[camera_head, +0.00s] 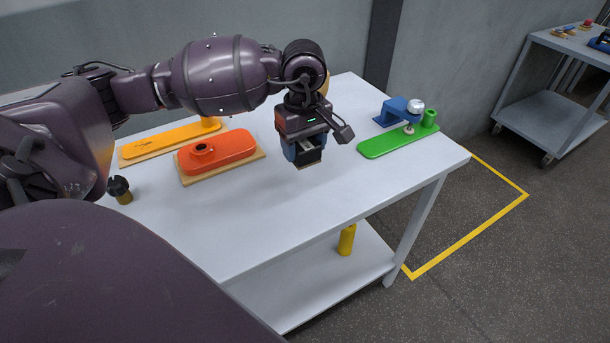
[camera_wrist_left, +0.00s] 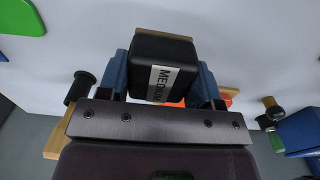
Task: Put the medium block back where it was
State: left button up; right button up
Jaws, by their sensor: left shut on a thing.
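My left gripper (camera_head: 306,143) points down over the middle of the white table (camera_head: 290,215). It is shut on the medium block (camera_head: 307,157), a black block with a light wood-coloured face. The block appears to be held above the tabletop; the exact gap is hard to tell. My right gripper is not in view.
An orange-red fixture (camera_head: 235,147) and a yellow-orange one (camera_head: 160,140) lie left of the gripper. A small black-and-brass piece (camera_head: 120,190) stands at the left. A green plate (camera_head: 390,143) and blue bracket (camera_head: 394,111) are at the right. The table's front middle is clear.

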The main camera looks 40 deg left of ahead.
aim_at(304, 188)
pick_arm(q)
notch_tip(304, 188, down, 3)
jog(key=shift+f, duration=0.85)
notch_tip(304, 188, down, 3)
jog(key=shift+f+b, duration=0.1)
jog(key=shift+b, duration=0.3)
jog(key=shift+f, duration=0.35)
jog(key=shift+f, duration=0.2)
jog(key=o, duration=1.2)
